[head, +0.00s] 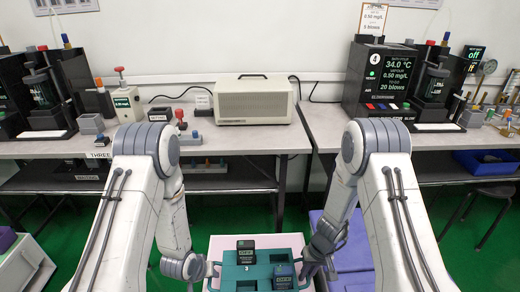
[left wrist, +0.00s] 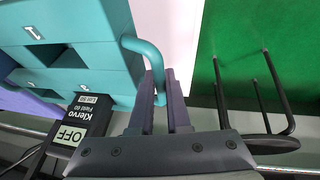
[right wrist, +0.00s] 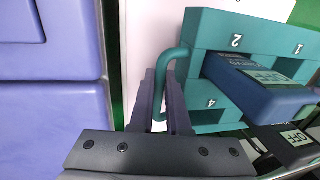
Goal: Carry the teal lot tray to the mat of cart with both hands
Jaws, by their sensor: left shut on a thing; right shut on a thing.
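The teal lot tray (head: 270,254) is at the bottom centre of the head view, with numbered slots. A black tester (head: 246,256) and a dark blue tester (head: 283,277) sit in it. My left gripper (head: 213,271) is shut on the tray's left handle; the handle runs between its fingers (left wrist: 160,85) in the left wrist view. My right gripper (head: 312,268) is shut on the opposite handle (right wrist: 168,60). A pale pinkish-white surface (head: 225,242) lies under the tray. I cannot tell whether the tray touches it, or whether it is the cart's mat.
Lilac boxes (head: 350,245) stand close to the tray's right. A white cart or box (head: 25,265) with a dark purple item is at far left. Long grey benches (head: 225,140) with testers and a beige box (head: 253,98) stand behind. Green floor (head: 90,235) is open at left.

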